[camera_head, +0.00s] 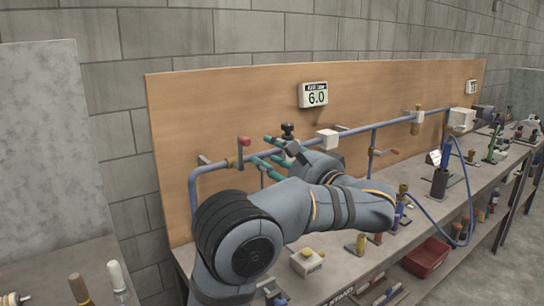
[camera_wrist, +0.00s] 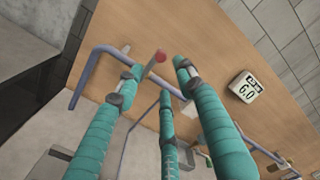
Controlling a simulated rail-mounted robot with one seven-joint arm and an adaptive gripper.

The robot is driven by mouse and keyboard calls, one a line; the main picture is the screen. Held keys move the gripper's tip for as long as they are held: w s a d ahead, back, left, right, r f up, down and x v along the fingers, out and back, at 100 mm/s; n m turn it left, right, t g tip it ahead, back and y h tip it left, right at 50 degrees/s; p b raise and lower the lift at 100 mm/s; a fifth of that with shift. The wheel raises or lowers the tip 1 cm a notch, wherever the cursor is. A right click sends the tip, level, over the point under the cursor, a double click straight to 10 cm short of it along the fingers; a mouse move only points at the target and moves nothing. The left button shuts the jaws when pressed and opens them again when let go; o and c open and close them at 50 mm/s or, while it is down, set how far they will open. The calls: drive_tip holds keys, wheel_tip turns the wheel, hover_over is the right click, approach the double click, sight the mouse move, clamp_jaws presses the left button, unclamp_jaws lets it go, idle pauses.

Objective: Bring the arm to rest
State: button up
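My gripper (camera_head: 262,152) is in front of the wooden panel, near the left end of the blue pipe. Its teal fingers also show in the wrist view (camera_wrist: 158,76), spread apart with nothing visible between them. A red-topped valve handle (camera_head: 244,141) is close to the fingertips; it also shows just beyond them in the wrist view (camera_wrist: 160,56). I cannot tell whether a finger touches it. My grey arm covers part of the bench and the lower panel.
The wooden panel (camera_head: 400,90) carries a blue pipe (camera_head: 350,133) with fittings and a display (camera_head: 314,95) reading 6.0. On the bench (camera_head: 455,185) stand a small box (camera_head: 307,262), a dark cylinder (camera_head: 439,183) and several tools. A red bin (camera_head: 427,257) is below at the right.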

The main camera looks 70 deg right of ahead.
sight(248, 143)
drive_tip(key=shift+s+a, duration=0.2)
drive_tip(key=shift+s, duration=0.05)
idle(0.3)
drive_tip(key=x, duration=1.2)
drive_tip(key=shift+s+f, duration=0.1)
